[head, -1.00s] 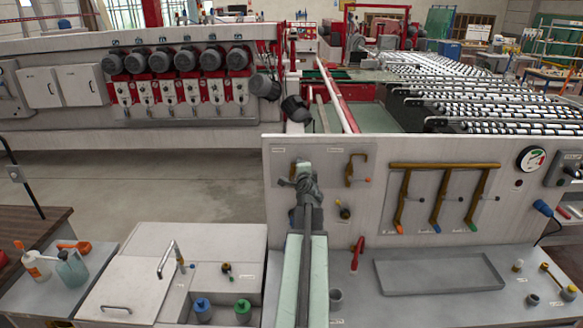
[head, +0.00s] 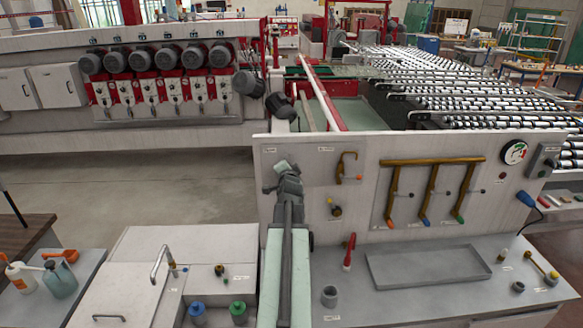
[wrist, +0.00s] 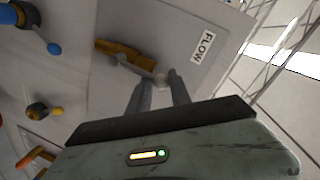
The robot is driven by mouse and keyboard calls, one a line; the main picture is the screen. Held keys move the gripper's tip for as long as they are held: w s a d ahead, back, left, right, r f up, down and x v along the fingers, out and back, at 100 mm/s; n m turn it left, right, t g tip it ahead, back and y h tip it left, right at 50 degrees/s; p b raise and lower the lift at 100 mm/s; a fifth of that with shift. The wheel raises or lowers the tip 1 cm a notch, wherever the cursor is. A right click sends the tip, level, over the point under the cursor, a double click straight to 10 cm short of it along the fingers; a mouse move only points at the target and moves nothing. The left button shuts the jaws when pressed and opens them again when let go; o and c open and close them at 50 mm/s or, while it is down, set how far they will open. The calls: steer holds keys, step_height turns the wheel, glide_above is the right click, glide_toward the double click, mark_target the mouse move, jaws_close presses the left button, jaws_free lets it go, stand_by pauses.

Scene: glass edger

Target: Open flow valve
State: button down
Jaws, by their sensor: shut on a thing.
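The flow valve shows in the wrist view as a brass body (wrist: 125,52) with a thin grey lever (wrist: 135,66), mounted on a grey plate beside a "FLOW" label (wrist: 202,46). My gripper (wrist: 160,84) has its two fingertips around the pale tip of the lever, shut on it. In the head view my gripper (head: 282,172) is at the upper left of the white panel (head: 360,215), its top leaning left. It hides the flow valve there.
To the right are a small brass valve (head: 341,165), several brass pipes with coloured handles (head: 425,190) and a gauge (head: 514,152). Below are a grey tray (head: 425,268) and a red-handled tool (head: 349,252).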

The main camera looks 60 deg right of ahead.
steer(key=shift+w+a+f, duration=0.15)
steer(key=shift+a+f, duration=0.05)
steer(key=shift+f, duration=0.15)
